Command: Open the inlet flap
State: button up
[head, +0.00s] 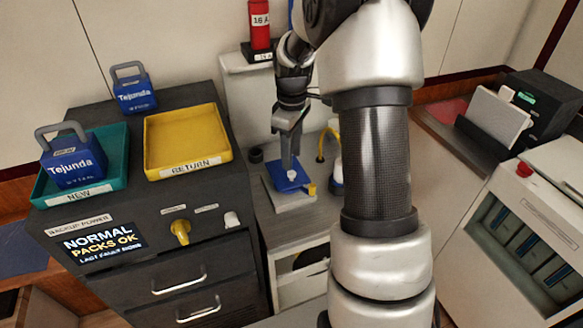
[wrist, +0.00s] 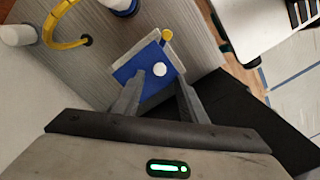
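The blue square flap (head: 279,177) lies flat on a pale base on the grey counter, with a round white knob (head: 292,175) on top. A small yellow tab (head: 309,188) sits at its edge. In the wrist view the flap (wrist: 132,69) shows with the white knob (wrist: 159,70) between my fingertips in the picture. My gripper (wrist: 160,77) is open, pointing down, just above or around the knob; I cannot tell whether it touches. In the head view my gripper (head: 290,163) partly hides the flap's far side.
A yellow hose (head: 321,147) and a blue-and-white round fitting (head: 337,183) stand right of the flap. A black cap (head: 256,155) is to its left. The dark cabinet (head: 225,265) with the yellow RETURN tray (head: 152,134) stands at the left. A red cylinder (head: 260,22) is behind.

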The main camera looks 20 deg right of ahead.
aim_at(292, 173)
jog(key=shift+f, duration=2.75)
grip_shut()
